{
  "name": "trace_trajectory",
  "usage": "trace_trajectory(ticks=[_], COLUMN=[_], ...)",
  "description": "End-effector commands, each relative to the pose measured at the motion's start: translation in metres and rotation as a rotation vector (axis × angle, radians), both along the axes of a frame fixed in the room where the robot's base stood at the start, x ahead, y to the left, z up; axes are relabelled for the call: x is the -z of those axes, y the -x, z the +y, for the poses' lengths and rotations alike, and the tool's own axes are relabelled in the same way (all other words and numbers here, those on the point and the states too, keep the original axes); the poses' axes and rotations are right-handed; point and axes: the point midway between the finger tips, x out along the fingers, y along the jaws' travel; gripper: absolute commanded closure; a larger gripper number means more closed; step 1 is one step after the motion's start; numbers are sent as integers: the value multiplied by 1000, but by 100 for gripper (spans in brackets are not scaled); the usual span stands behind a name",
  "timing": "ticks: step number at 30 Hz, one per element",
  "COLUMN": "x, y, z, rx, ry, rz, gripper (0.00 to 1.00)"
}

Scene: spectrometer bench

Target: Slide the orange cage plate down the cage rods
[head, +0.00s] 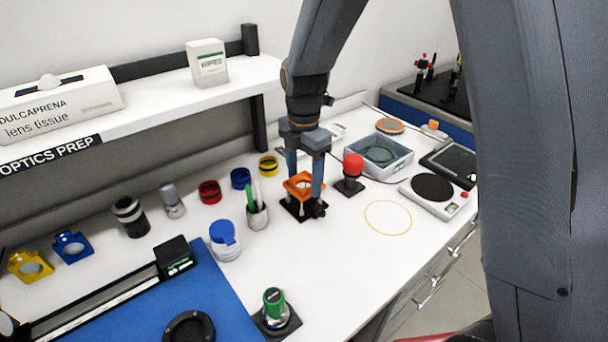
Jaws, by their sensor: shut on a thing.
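The orange cage plate (298,184) sits between the two fingers of my gripper (304,185), which points down and is shut on it. The plate is just above a dark square base (293,206) on the white bench. Pale upright cage rods (291,202) show in part between plate and base. The fingers hide some of the rods, so I cannot tell how far down each rod the plate is.
Close left stands a cup (257,215) with a green-handled tool. A red ball-topped post (352,172) stands close right. A grey tray (378,156) and a scale (434,190) are farther right. Bare bench lies in front, around a thin yellow ring (388,202).

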Motion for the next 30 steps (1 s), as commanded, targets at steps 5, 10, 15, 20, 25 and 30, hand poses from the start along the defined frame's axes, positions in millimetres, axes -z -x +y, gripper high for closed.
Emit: trace_trajectory(ticks=[5, 10, 15, 20, 25, 30], x=[5, 10, 14, 19, 20, 20], y=[0, 0, 0, 0, 0, 0], z=[0, 0, 0, 0, 0, 0], rx=[0, 0, 0, 0, 0, 0], ry=[0, 0, 0, 0, 0, -1], rz=[0, 0, 0, 0, 0, -1], gripper=[67, 67, 67, 67, 67, 67])
